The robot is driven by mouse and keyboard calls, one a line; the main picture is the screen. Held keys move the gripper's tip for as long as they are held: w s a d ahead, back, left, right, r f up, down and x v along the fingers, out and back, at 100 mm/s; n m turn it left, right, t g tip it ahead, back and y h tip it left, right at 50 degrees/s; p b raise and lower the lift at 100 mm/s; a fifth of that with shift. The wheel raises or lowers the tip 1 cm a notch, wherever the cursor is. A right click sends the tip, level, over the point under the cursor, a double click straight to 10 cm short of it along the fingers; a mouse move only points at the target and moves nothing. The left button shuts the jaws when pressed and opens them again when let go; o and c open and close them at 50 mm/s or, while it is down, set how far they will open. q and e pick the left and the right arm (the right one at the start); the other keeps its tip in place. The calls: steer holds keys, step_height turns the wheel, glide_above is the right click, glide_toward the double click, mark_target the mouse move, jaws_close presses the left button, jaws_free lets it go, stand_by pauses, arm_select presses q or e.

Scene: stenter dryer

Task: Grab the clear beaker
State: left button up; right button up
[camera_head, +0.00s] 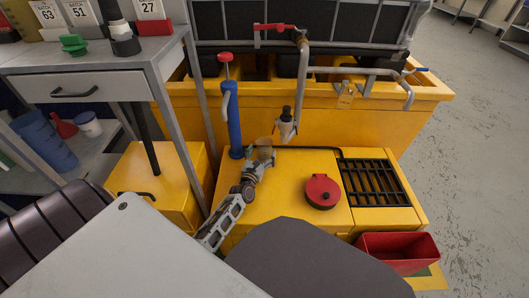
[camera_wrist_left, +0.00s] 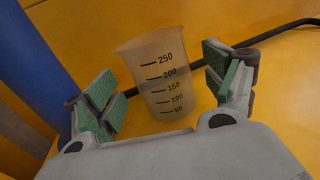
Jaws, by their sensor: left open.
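The clear beaker (camera_wrist_left: 158,82) stands upright in the left wrist view, with black marks from 50 to 250. It is on the yellow surface, between the green pads of my left gripper (camera_wrist_left: 160,88). The gripper is open, with a gap between each pad and the beaker's sides. In the head view my left gripper (camera_head: 259,161) reaches up from below. The beaker (camera_head: 265,147) shows small and faint at its tip. My right gripper is not in view.
A blue hand pump (camera_head: 234,122) stands close to the left of the beaker. A tap (camera_head: 286,124) hangs behind it on the right. A red round lid (camera_head: 322,191) and a black grate (camera_head: 374,183) lie to the right. A black hose (camera_wrist_left: 286,29) runs behind the beaker.

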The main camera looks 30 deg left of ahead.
mark_target(262, 152)
arm_select(q)
steer(key=shift+b+x, duration=0.55)
steer(key=shift+x, duration=1.2)
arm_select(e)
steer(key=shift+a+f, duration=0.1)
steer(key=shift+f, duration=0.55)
arm_select(q)
steer(key=c, duration=1.1)
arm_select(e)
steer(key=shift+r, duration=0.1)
arm_select(q)
steer(key=shift+s+d+r+p, duration=0.1)
steer(key=shift+s+r+p, duration=0.05)
steer(key=shift+r+p, duration=0.15)
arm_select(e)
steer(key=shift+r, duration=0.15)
